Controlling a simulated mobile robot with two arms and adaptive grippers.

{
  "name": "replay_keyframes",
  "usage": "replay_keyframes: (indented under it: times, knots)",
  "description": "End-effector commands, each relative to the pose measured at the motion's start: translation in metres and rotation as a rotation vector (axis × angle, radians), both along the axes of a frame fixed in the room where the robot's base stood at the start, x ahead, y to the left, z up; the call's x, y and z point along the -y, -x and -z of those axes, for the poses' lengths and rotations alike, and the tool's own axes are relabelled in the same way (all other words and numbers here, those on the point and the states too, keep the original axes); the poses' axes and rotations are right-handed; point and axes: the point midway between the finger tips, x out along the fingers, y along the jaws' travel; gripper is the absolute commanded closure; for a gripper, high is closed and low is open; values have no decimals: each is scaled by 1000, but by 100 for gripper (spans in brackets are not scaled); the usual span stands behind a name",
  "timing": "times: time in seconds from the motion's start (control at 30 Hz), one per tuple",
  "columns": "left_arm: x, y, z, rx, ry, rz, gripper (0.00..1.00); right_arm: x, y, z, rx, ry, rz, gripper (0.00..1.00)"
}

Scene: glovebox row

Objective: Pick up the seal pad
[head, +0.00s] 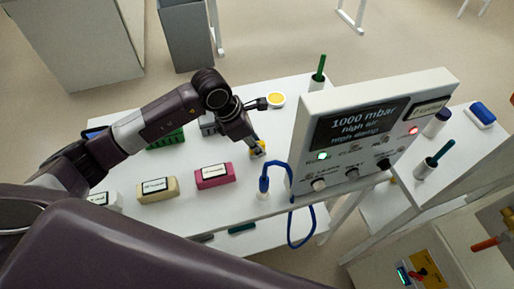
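My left arm comes in from the left and reaches down over the white table. My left gripper (256,149) is at a small yellow item (261,143) on the table, with the fingertips over or against it. The gripper covers much of this item, so I cannot tell if it is held or if it is the seal pad. A round yellow pad in a white rim (276,99) lies farther back, apart from the fingertips. No label shows which thing is the seal pad. My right gripper is not in view.
A white console (372,130) with a dark screen stands right of the gripper. A blue cable (264,184) hangs at its left side. Labelled pink (214,176) and beige (157,189) blocks stand left of the gripper. A green-handled item (318,75) stands behind.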

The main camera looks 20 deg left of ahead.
Motion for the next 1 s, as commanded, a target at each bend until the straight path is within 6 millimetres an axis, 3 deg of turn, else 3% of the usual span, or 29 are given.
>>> replay_keyframes:
  times: [0.17, 0.47, 0.63, 0.77, 1.0]
  knots:
    - [0, 0, 0, 0, 0, 0, 100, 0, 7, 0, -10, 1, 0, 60]
    - [0, 0, -2, 1, 0, 0, 100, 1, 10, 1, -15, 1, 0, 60]
    - [0, -1, -12, 3, 1, -1, 100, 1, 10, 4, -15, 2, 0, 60]
    - [0, -2, -31, 7, 0, 0, 100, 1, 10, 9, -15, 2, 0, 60]
    - [0, -3, -97, 12, 1, 2, 100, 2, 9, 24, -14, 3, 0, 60]
